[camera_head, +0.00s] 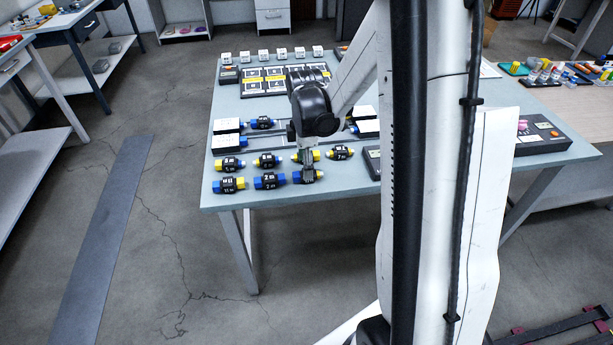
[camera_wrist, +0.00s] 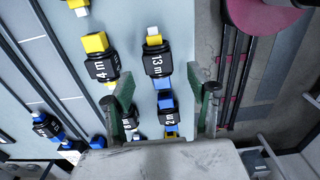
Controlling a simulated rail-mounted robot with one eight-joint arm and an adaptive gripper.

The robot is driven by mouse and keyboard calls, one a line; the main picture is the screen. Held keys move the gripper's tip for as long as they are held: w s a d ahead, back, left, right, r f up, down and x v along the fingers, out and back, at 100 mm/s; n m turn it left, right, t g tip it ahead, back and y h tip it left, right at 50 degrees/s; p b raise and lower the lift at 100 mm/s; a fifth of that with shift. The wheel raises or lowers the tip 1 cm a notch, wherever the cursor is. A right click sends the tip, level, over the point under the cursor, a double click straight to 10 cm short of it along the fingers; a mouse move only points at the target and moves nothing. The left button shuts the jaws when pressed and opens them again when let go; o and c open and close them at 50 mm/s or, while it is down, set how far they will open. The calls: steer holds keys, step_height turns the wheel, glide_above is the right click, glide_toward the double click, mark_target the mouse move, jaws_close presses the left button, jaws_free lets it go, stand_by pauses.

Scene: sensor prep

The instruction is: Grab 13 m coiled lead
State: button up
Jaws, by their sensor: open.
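The 13 m coiled lead (camera_wrist: 156,64) is a black block marked "13 m" with a yellow and white end at the top and a blue end below in the wrist view. In the head view this lead (camera_head: 308,177) lies at the right of the front row, directly below my gripper (camera_head: 308,162), which partly hides it. My gripper (camera_wrist: 167,90) is open and empty. Its fingers stand wide on either side of the row in the wrist view, with the 13 m label just above their tips. I cannot tell how high the fingers are above the table.
A 2 m lead (camera_wrist: 168,116) lies close to the 13 m lead's blue end. A similar lead (camera_wrist: 101,66) lies beside my left finger. More leads (camera_head: 230,185) fill the front rows of the table (camera_head: 330,190). The table's front edge is close by. Black cases (camera_head: 267,80) stand behind.

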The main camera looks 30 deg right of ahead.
steer(key=shift+d+f, duration=0.2)
steer(key=shift+f, duration=1.75)
steer(key=shift+c, duration=0.4)
steer(key=c, duration=1.2)
steer(key=shift+r, duration=0.15)
